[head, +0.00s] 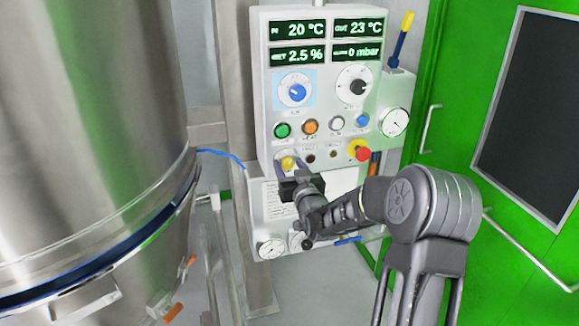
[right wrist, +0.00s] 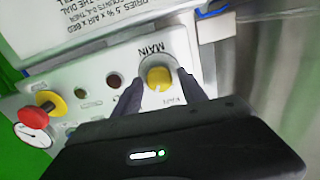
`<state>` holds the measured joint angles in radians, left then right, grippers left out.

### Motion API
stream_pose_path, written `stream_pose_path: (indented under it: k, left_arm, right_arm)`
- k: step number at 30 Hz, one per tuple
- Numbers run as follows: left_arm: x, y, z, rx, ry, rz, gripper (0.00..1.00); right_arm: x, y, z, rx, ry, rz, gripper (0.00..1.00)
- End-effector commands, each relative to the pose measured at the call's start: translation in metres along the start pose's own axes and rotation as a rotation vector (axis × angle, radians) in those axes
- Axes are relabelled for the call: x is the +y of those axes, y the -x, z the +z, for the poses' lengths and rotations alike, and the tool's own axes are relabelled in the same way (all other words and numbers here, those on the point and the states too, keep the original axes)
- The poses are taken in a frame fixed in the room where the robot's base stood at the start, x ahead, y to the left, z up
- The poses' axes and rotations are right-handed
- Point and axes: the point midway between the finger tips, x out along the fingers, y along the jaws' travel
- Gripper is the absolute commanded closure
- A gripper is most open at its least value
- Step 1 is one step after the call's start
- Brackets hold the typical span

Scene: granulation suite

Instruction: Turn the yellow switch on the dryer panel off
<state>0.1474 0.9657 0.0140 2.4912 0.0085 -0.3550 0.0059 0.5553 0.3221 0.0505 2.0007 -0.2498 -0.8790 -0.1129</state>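The yellow switch (head: 288,163) is a round knob at the lower left of the white dryer panel (head: 325,105). In the right wrist view the yellow switch (right wrist: 159,78) sits below the printed word MAIN, which appears upside down. My right gripper (head: 288,177) is at the switch, and in the right wrist view its two fingers (right wrist: 157,90) stand apart, one on each side of the knob. I cannot tell whether the fingers touch it. The lower part of the switch is partly hidden by the gripper in the head view. My left gripper is not in view.
A red emergency button on a yellow base (head: 359,150) is right of the switch. Several coloured buttons and two dials (head: 297,92) are above. A large steel vessel (head: 90,120) fills the left, and a green door (head: 520,130) is at right.

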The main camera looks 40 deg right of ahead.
Motion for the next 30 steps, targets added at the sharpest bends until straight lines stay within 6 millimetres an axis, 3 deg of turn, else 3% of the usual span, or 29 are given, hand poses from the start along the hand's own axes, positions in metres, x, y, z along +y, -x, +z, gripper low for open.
stream_pose_path:
  k: [17,30]
  left_arm:
    - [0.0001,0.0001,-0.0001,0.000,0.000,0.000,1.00]
    - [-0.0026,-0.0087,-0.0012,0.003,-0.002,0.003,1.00]
  right_arm:
    - [-0.0001,0.0002,-0.0002,0.000,0.000,0.000,0.99]
    - [0.0001,0.0002,0.0024,0.001,0.035,0.000,1.00]
